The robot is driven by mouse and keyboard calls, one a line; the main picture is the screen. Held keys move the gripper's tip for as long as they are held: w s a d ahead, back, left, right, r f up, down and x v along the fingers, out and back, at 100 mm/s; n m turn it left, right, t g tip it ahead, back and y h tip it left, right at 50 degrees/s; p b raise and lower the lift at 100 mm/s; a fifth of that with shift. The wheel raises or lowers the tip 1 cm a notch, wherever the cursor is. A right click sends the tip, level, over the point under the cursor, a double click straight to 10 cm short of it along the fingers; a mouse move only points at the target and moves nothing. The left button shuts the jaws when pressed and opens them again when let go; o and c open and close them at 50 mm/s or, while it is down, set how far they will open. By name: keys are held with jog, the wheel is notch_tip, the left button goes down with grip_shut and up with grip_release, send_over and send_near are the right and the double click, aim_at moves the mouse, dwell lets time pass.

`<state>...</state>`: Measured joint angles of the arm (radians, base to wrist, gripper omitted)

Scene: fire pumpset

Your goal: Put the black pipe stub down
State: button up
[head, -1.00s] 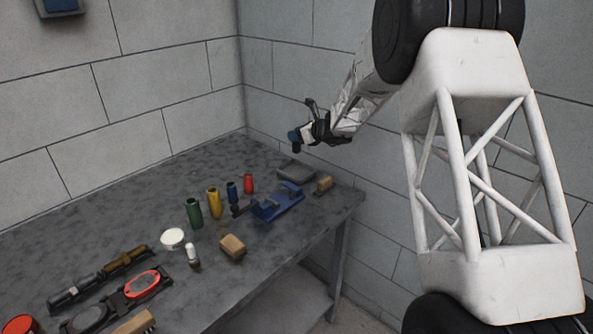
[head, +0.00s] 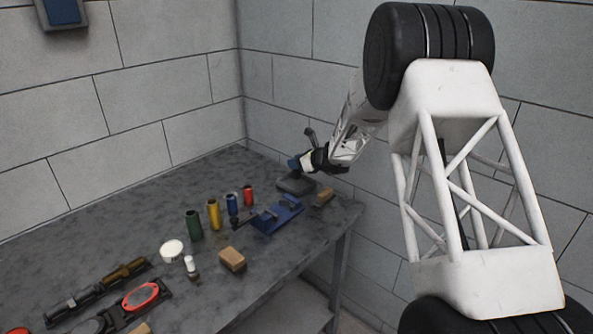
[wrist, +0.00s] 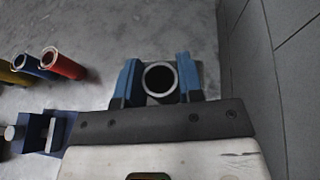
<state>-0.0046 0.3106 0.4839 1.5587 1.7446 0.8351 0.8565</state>
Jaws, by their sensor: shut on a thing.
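The stub shows end-on as a dark ring with a pale rim and hollow middle. In the head view it is a small dark shape below the fingers, mostly merged with the pad. I cannot tell whether its lower end touches the pad.
Red (head: 248,196), blue (head: 232,204), yellow (head: 214,214) and green (head: 194,225) cylinders stand to the left. The wall (wrist: 285,80) is close on the right in the wrist view.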

jog(key=shift+f, duration=1.65)
jog(key=shift+f, duration=0.1)
jog(key=o, duration=1)
jog(key=shift+o, duration=0.2)
jog(key=v, duration=1.2)
jog(key=shift+s, duration=0.1)
